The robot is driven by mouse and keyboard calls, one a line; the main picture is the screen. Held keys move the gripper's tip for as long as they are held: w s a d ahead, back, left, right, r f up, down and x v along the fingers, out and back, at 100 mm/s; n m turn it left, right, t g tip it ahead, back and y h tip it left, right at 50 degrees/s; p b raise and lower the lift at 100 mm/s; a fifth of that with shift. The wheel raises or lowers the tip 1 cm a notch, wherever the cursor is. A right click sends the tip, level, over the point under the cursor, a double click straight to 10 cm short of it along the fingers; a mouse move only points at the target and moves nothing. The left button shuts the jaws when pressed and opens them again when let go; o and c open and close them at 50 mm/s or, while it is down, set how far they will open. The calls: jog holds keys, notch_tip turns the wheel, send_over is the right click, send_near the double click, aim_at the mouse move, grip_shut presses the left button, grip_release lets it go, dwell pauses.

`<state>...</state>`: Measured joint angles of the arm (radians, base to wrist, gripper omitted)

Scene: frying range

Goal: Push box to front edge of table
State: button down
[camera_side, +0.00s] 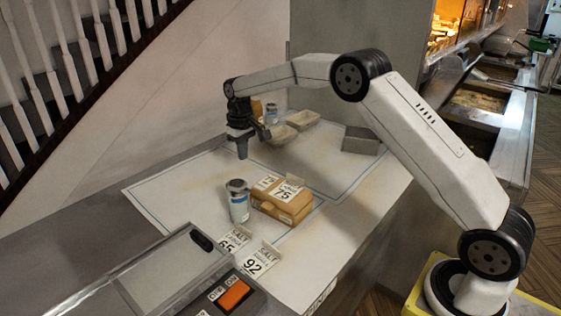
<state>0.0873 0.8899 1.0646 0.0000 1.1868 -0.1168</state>
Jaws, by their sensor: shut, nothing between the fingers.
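The orange-brown box (290,209) lies on the white marked sheet on the table (172,198), with white number cards reading 75 and 15 on or against its top. My gripper (242,152) points down above the sheet, behind and to the left of the box, apart from it. Its fingers are shut with nothing seen between them. A grey-blue can (238,203) stands upright just left of the box; I cannot tell whether they touch.
White salt cards (253,262) stand in front of the can. A tray with a lid (170,265) and an orange switch (235,295) are at front left. Pale trays (303,120), a small can (271,114) and a grey block (361,140) stand at the back. The sheet's left part is clear.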

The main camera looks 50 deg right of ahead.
aim_at(280, 189)
notch_tip(280, 189, down, 10)
jog(key=shift+s+r, duration=0.1)
jog(key=shift+s, duration=1.9)
jog(key=shift+s, duration=0.15)
jog(key=shift+s+d, duration=0.15)
jog(key=shift+s, duration=3.1)
jog(key=shift+s+d, duration=0.1)
jog(key=shift+s, duration=3.15)
jog(key=shift+w, duration=0.15)
jog(key=shift+w+a, duration=0.1)
jog(key=shift+w, duration=1.65)
jog(key=shift+w+r, duration=0.15)
jog(key=shift+r, duration=0.15)
notch_tip(280, 189, up, 9)
jog(key=shift+r, duration=0.2)
